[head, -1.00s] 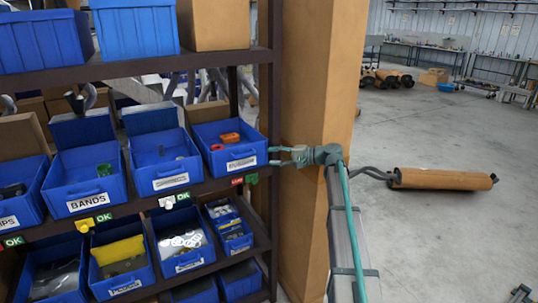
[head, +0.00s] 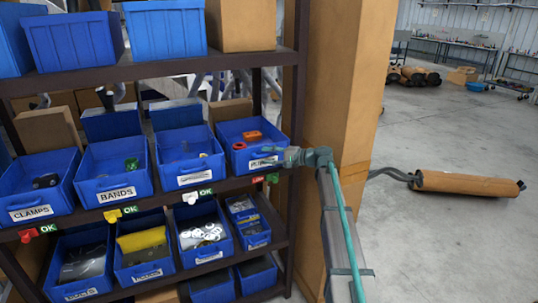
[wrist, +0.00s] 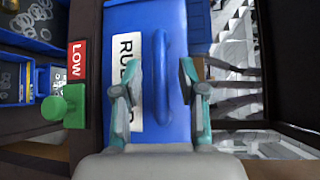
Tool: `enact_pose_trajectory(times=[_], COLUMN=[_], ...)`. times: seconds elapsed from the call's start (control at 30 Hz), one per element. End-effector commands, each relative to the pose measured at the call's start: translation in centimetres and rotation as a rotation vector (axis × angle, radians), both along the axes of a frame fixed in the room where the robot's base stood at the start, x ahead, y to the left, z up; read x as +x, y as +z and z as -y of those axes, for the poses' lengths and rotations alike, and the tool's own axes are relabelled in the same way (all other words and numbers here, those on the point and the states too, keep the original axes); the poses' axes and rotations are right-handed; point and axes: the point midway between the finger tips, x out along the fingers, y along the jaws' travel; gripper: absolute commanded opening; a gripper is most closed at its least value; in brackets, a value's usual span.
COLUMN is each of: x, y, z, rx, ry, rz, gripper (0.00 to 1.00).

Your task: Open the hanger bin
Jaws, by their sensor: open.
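A blue bin (head: 235,140) with a red and an orange item inside sits at the right end of the middle shelf. In the wrist view its blue front (wrist: 190,20) has a curved handle (wrist: 160,70) and a white label, partly hidden, starting "RU". My gripper (head: 261,158) is at the bin's front in the head view. In the wrist view my gripper (wrist: 160,90) is open, its two teal fingers on either side of the handle. I cannot tell whether the fingers touch it. The bin sits in its place on the shelf.
A red LOW tag (wrist: 76,60) and a green knob (wrist: 62,106) are on the shelf edge beside the bin. Other blue bins, such as BANDS (head: 115,172), fill the shelves. A cardboard-coloured pillar (head: 338,80) stands just right of the rack. Open floor lies beyond.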

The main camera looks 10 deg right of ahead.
Motion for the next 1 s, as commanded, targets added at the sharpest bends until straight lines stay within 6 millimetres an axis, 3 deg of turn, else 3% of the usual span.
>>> enact_pose_trajectory(times=[0.23, 0.5, 1.0], x=[0.04, 0.01, -0.72], y=[-0.03, -0.01, -0.11], z=[-0.04, -0.02, 0.11], rx=[0.000, 0.000, -0.001], ry=[0.000, 0.000, 0.000], rz=[0.000, 0.000, 0.001], gripper=[0.41, 0.00, 0.00])
